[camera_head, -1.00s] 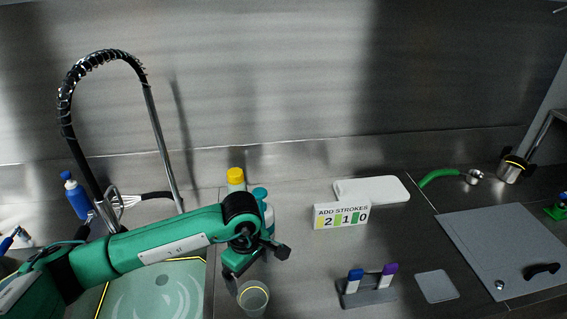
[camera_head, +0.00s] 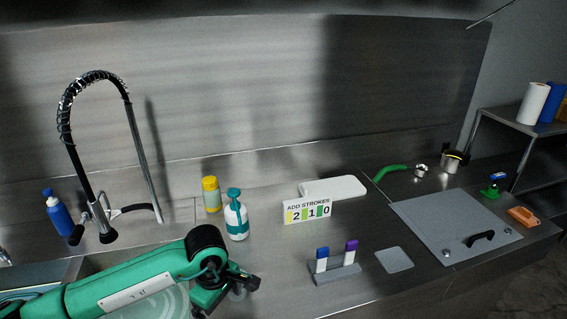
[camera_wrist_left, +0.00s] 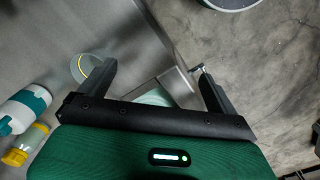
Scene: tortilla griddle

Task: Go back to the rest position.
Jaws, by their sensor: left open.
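My left arm comes in from the lower left in the head view, over the sink area. My left gripper (camera_head: 228,296) is low at the front edge of the counter, with nothing seen in it. In the left wrist view its two fingers (camera_wrist_left: 158,72) are spread apart, with counter edge and floor showing between and beyond them. A clear cup with a yellow line (camera_wrist_left: 86,67) stands on the counter beside the left finger in that view. The cup cannot be made out in the head view. My right gripper is not in view.
A pump bottle (camera_head: 236,220) and a yellow-capped bottle (camera_head: 211,196) stand behind the gripper. The faucet (camera_head: 68,130) rises at left. A number sign (camera_head: 307,211), marker holder (camera_head: 336,275) and grey griddle plate (camera_head: 440,215) are to the right.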

